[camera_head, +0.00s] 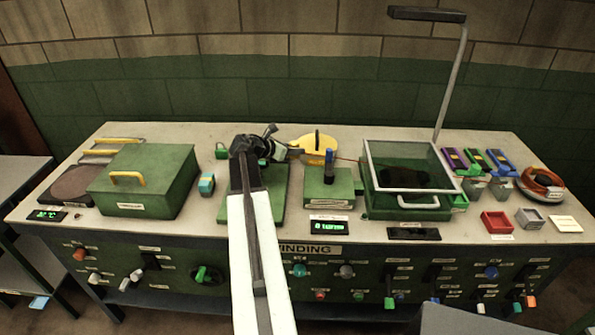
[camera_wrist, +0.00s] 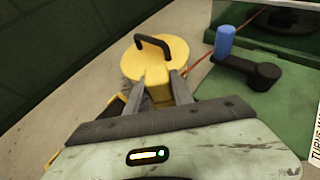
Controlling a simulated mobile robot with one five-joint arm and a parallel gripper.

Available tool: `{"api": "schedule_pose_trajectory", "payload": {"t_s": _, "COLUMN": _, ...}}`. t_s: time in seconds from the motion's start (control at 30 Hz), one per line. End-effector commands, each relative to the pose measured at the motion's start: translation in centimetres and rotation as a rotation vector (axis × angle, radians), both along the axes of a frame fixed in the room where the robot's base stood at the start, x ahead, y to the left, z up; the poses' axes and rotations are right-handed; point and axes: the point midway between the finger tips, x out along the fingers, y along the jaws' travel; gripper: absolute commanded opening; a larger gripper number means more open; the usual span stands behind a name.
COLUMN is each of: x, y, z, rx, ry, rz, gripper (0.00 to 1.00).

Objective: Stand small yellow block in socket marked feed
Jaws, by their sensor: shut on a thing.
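My gripper (camera_wrist: 160,84) is shut on a small yellow block (camera_wrist: 158,92), which sits between its two grey fingers in the wrist view. The block's lower part is hidden by my gripper body. In the head view my gripper (camera_head: 291,151) is at the middle of the bench, with a bit of yellow at its tip, just left of a round yellow lid-like piece (camera_head: 318,153). That piece has a black handle and lies just beyond the fingers in the wrist view (camera_wrist: 172,58). I cannot make out a socket marked feed; the small labels are unreadable.
A green box with a blue-knobbed crank (camera_head: 329,165) stands right of my gripper. A clear-lidded green case (camera_head: 405,206) is further right, under a bent lamp post. A large green box (camera_head: 150,160) stands left. Small red (camera_head: 497,222) and grey trays sit front right.

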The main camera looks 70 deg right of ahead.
Motion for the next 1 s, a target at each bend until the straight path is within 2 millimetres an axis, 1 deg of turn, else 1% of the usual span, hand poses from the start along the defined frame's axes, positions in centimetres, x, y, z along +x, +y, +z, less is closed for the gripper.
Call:
{"api": "schedule_pose_trajectory", "payload": {"t_s": 0.03, "x": 0.0, "y": 0.0, "z": -2.4, "rx": 0.0, "ry": 0.0, "rz": 0.0, "gripper": 0.0}}
{"api": "schedule_pose_trajectory", "payload": {"t_s": 0.1, "x": 0.0, "y": 0.0, "z": -3.5, "rx": 0.0, "ry": 0.0, "rz": 0.0, "gripper": 0.0}}
{"api": "schedule_pose_trajectory", "payload": {"t_s": 0.17, "x": 0.0, "y": 0.0, "z": -3.7, "rx": 0.0, "ry": 0.0, "rz": 0.0, "gripper": 0.0}}
{"api": "schedule_pose_trajectory", "payload": {"t_s": 0.27, "x": 0.1, "y": 0.0, "z": -3.4, "rx": 0.0, "ry": 0.0, "rz": 0.0, "gripper": 0.0}}
{"api": "schedule_pose_trajectory", "payload": {"t_s": 0.3, "x": 0.1, "y": 0.0, "z": -3.6, "rx": 0.0, "ry": 0.0, "rz": 0.0, "gripper": 0.0}}
{"api": "schedule_pose_trajectory", "payload": {"t_s": 0.37, "x": 0.1, "y": 0.0, "z": -4.5, "rx": 0.0, "ry": 0.0, "rz": 0.001, "gripper": 0.0}}
{"api": "schedule_pose_trajectory", "payload": {"t_s": 0.5, "x": 0.1, "y": 0.1, "z": -7.0, "rx": 0.0, "ry": 0.0, "rz": 0.001, "gripper": 0.0}}
{"api": "schedule_pose_trajectory", "payload": {"t_s": 0.53, "x": 0.1, "y": 0.1, "z": -7.3, "rx": 0.0, "ry": 0.0, "rz": 0.0, "gripper": 0.0}}
{"api": "schedule_pose_trajectory", "payload": {"t_s": 0.73, "x": 0.2, "y": 0.1, "z": -7.1, "rx": 0.003, "ry": -0.003, "rz": 0.001, "gripper": 0.0}}
{"api": "schedule_pose_trajectory", "payload": {"t_s": 0.77, "x": 0.2, "y": 0.1, "z": -7.1, "rx": 0.003, "ry": -0.003, "rz": 0.001, "gripper": 0.31}}
{"api": "schedule_pose_trajectory", "payload": {"t_s": 0.8, "x": 0.2, "y": 0.1, "z": -7.0, "rx": 0.003, "ry": -0.004, "rz": 0.002, "gripper": 0.37}}
{"api": "schedule_pose_trajectory", "payload": {"t_s": 1.0, "x": 0.2, "y": 0.1, "z": -7.0, "rx": 0.001, "ry": -0.002, "rz": 0.002, "gripper": 0.37}}
